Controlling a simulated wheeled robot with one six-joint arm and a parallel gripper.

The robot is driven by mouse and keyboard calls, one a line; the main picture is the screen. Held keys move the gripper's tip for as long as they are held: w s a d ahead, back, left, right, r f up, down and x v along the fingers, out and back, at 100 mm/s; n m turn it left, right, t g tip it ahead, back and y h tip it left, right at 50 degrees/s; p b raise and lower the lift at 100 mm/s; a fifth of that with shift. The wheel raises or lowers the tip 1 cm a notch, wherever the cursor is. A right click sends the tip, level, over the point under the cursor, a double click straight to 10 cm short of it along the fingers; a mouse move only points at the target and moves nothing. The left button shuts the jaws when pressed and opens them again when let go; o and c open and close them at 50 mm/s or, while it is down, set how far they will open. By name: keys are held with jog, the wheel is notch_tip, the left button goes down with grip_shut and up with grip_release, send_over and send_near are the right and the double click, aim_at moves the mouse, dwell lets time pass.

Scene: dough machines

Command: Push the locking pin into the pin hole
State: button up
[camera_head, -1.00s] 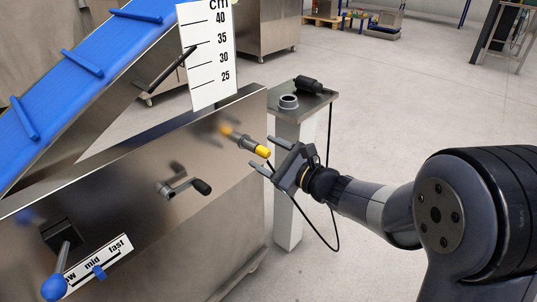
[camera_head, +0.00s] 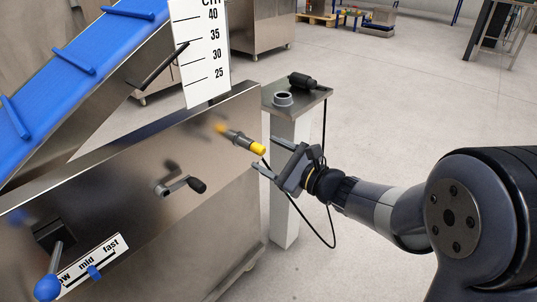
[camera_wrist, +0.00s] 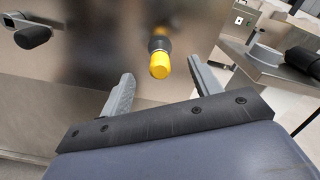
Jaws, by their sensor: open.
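The locking pin (camera_head: 242,141) sticks out of the steel side panel of the machine, with a dark body and a yellow end cap. In the wrist view its yellow cap (camera_wrist: 160,66) lies beyond the fingertips, between the two fingers' lines. My gripper (camera_head: 267,158) is open and empty, just right of the yellow cap, with a gap left between them. In the wrist view its fingers (camera_wrist: 160,78) stand wide apart. The pin hole is not visible; the pin's base at the panel hides that spot.
A crank with a black handle (camera_head: 197,185) sits below left of the pin. A small steel stand (camera_head: 315,102) with a grey ring (camera_head: 283,99) and a black handle-like object (camera_head: 303,81) is behind my gripper. A blue-knobbed speed lever (camera_head: 48,287) is lower left.

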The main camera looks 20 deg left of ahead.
jog(key=shift+v, duration=1.05)
jog(key=p+v, duration=0.2)
jog(key=v, duration=0.8)
jog(key=shift+d, duration=0.4)
jog(key=shift+s+a, duration=0.1)
dwell(0.6)
jog(key=b+x, duration=0.2)
jog(key=x, duration=0.8)
jog(key=shift+a+f, duration=0.1)
jog(key=shift+w+a, duration=0.2)
jog(key=shift+a, duration=0.3)
